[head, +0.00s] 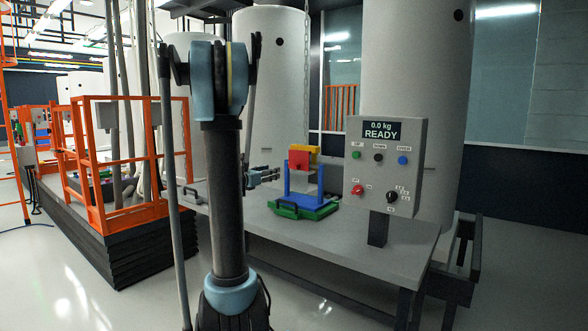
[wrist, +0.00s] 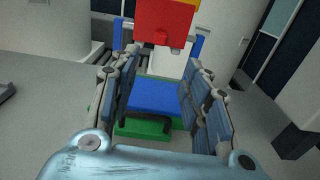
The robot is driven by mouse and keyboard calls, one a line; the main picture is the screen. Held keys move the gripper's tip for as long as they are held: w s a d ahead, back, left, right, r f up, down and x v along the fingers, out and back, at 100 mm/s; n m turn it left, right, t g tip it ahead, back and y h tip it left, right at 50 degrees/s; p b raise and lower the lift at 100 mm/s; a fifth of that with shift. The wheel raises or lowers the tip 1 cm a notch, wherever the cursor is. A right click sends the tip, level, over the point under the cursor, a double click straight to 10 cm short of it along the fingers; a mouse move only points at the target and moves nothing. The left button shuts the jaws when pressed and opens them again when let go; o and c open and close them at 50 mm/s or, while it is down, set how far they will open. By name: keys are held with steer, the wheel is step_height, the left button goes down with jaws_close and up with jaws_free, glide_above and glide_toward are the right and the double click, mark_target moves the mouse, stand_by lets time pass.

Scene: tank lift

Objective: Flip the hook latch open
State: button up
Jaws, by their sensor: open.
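A red block (head: 299,159) with a yellow part (head: 313,153) beside it is at the chain's lower end, above the table. In the wrist view the red block (wrist: 163,20) is at the top centre, with a small red tab (wrist: 176,43) near its lower edge. I cannot tell if this tab is the hook latch; no hook shows clearly. Under it stands a blue frame (head: 306,198) on a green base (head: 289,210). My gripper (head: 278,173) is open and empty, left of the frame; its fingers (wrist: 160,90) show on both sides in the wrist view.
A grey control box (head: 385,167) reading "0.0 kg READY" stands right of the frame on the grey table (head: 350,250). A chain (head: 306,80) hangs from above. Large white tanks (head: 415,70) stand behind. An orange railing (head: 100,165) is at the left.

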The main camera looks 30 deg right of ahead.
mark_target(294, 165)
steer(key=x, duration=1.7)
steer(key=shift+w+d+r, duration=0.15)
steer(key=shift+w+d, duration=0.15)
steer(key=shift+w, duration=0.05)
steer(key=shift+c, duration=0.5)
